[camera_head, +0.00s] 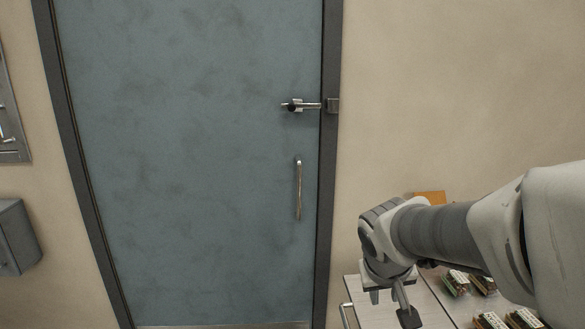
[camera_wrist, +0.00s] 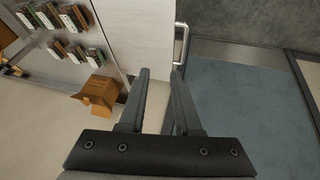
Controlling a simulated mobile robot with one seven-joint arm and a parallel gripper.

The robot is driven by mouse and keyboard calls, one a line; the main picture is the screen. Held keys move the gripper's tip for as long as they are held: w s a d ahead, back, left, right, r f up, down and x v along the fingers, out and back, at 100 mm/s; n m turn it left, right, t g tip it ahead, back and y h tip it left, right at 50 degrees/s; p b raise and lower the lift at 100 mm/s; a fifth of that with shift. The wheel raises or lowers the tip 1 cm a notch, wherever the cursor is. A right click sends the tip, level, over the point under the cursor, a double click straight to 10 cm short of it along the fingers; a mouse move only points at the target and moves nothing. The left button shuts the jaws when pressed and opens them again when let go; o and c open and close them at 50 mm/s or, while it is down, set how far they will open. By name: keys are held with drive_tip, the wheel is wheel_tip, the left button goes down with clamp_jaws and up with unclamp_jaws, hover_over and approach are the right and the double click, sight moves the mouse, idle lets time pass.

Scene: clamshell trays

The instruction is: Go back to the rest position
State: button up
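My gripper (camera_head: 392,310) hangs at the lower right of the head view, over the left part of a pale work surface (camera_head: 362,306). In the wrist view, its two dark fingers (camera_wrist: 160,76) stand apart with an empty gap between them. The gripper is open and holds nothing. Several small packs with green and brown sides (camera_head: 458,283) lie on the surface to the right of the gripper. They also show at the upper left of the wrist view (camera_wrist: 74,18). My arm covers part of the surface.
A closed blue door (camera_head: 190,150) with a lever (camera_head: 303,105) and a pull bar (camera_head: 298,190) stands ahead. A cardboard box (camera_wrist: 98,92) is near the surface. A metal handle (camera_head: 346,314) is at its left edge. A grey wall box (camera_head: 14,238) is at left.

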drive_tip(key=s+a+r+y, duration=0.1)
drive_tip(key=s+r, duration=0.1)
drive_tip(key=s, duration=0.5)
drive_tip(key=s+a+r+y, duration=0.1)
drive_tip(key=s+r, duration=0.1)
drive_tip(key=s, duration=0.6)
drive_tip(key=shift+s+a+r+t+y, duration=0.15)
drive_tip(key=shift+a+r+t+y, duration=0.15)
drive_tip(key=shift+r, duration=0.05)
drive_tip(key=shift+d, duration=0.1)
